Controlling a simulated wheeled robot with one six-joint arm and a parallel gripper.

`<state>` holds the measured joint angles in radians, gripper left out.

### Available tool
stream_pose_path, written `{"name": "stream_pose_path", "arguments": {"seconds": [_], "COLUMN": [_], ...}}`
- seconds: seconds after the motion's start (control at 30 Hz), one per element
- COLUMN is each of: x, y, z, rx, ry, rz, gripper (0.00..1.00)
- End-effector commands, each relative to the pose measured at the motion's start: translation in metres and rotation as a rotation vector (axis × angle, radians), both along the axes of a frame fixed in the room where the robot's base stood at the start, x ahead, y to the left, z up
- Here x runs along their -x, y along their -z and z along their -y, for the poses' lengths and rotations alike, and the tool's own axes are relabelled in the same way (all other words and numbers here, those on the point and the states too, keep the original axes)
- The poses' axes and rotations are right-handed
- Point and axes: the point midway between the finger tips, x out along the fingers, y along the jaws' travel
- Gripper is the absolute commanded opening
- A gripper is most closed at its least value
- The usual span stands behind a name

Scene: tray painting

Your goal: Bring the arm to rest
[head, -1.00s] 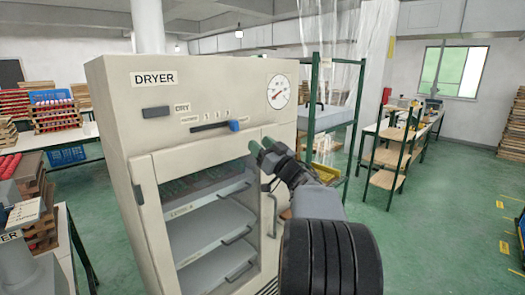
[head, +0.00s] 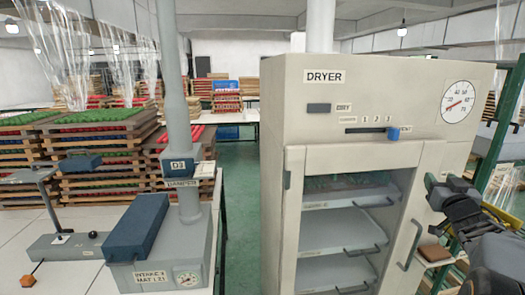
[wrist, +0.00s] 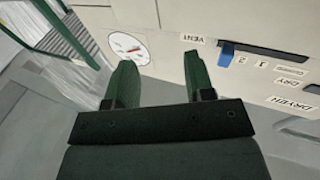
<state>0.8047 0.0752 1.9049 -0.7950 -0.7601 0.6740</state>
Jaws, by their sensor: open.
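My gripper (head: 437,188) is at the right of the head view, in front of the right part of the dryer (head: 300,130). In the wrist view my gripper (wrist: 158,75) shows two green fingers spread apart with nothing between them. The dryer's round gauge (wrist: 128,48) and the blue slider knob (wrist: 225,54) lie beyond the fingers, and I see no contact. The dryer's glass door looks closed, with several shelves behind it.
A grey intake unit (head: 160,255) stands on a white table (head: 60,215) at the left. Stacked wooden trays (head: 85,150) stand behind it. Green floor (head: 240,180) shows between the table and the dryer. A green rack (head: 505,135) stands at the right.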

Motion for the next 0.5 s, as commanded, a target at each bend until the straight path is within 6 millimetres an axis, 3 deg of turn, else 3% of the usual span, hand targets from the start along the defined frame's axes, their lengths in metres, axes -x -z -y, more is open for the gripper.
{"name": "stream_pose_path", "arguments": {"seconds": [0.03, 0.1, 0.17, 0.23, 0.37, 0.5], "x": [0.008, 0.02, 0.031, 0.045, 0.08, 0.124], "y": [0.019, 0.048, 0.072, 0.1, 0.149, 0.186], "z": [0.011, 0.016, 0.008, -0.012, -0.075, -0.165], "rx": [-0.025, -0.068, -0.109, -0.162, -0.26, -0.335], "ry": [0.099, 0.223, 0.297, 0.347, 0.347, 0.217], "rz": [-0.082, -0.223, -0.352, -0.514, -0.834, -1.146], "gripper": [0.49, 0.49, 0.49, 0.49, 0.49, 0.49]}}
